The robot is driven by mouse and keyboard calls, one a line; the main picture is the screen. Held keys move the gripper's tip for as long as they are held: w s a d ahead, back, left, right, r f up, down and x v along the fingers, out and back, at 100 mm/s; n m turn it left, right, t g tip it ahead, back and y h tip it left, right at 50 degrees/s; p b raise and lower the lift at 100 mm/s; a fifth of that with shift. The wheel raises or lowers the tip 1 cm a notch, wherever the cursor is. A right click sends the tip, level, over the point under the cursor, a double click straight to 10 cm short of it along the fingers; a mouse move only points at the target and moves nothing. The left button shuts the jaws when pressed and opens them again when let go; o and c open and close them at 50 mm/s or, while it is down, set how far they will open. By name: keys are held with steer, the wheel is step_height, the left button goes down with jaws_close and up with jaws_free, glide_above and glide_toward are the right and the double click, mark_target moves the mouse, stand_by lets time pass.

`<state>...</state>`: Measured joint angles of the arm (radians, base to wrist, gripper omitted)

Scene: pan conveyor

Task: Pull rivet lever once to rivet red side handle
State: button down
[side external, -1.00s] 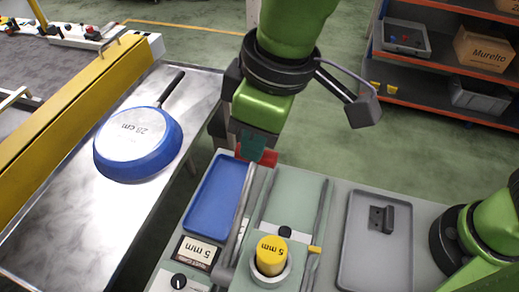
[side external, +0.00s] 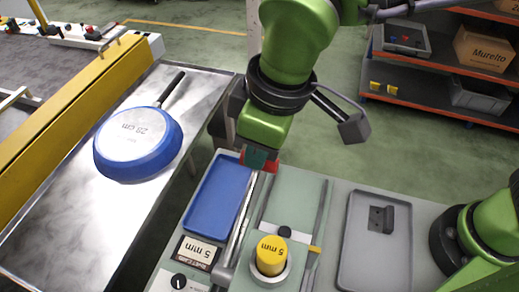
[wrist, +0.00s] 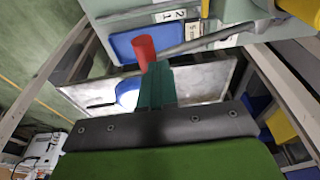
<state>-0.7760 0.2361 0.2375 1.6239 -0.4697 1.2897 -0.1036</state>
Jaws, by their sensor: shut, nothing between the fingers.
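My gripper (side external: 256,158) is shut, its dark green fingers at the red grip (side external: 273,166) of the grey rivet lever (side external: 240,222). In the wrist view the red grip (wrist: 144,50) is right at the tips of the fingers (wrist: 155,82), which are not closed around it; whether they touch cannot be told. The lever's rod (wrist: 205,40) runs right from the grip. A blue pan (side external: 138,145) marked 28 cm lies upside down on the metal table, its dark handle pointing away. I see no red side handle on it.
The riveting station has a blue tray (side external: 212,197), a yellow 5 mm cap (side external: 270,256) and a black knob (side external: 179,282). A grey tray (side external: 350,250) at right holds a dark bracket (side external: 381,219). A yellow rail (side external: 75,130) borders the metal table (side external: 75,225).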

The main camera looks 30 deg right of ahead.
steer(key=shift+w+d+f, duration=0.2)
steer(key=shift+f, duration=0.4)
steer(key=shift+w+d+f, duration=0.2)
steer(key=shift+d+f, duration=0.05)
steer(key=shift+f, duration=0.4)
steer(key=shift+w+d+f, duration=0.2)
steer(key=shift+f, duration=0.4)
steer(key=shift+w+d+f, duration=0.1)
steer(key=shift+w+f, duration=0.05)
steer(key=shift+f, duration=0.9)
steer(key=shift+r, duration=5.15)
step_height(320, 180, up, 10)
steer(key=shift+w+d, duration=0.3)
steer(key=shift+w+f, duration=0.1)
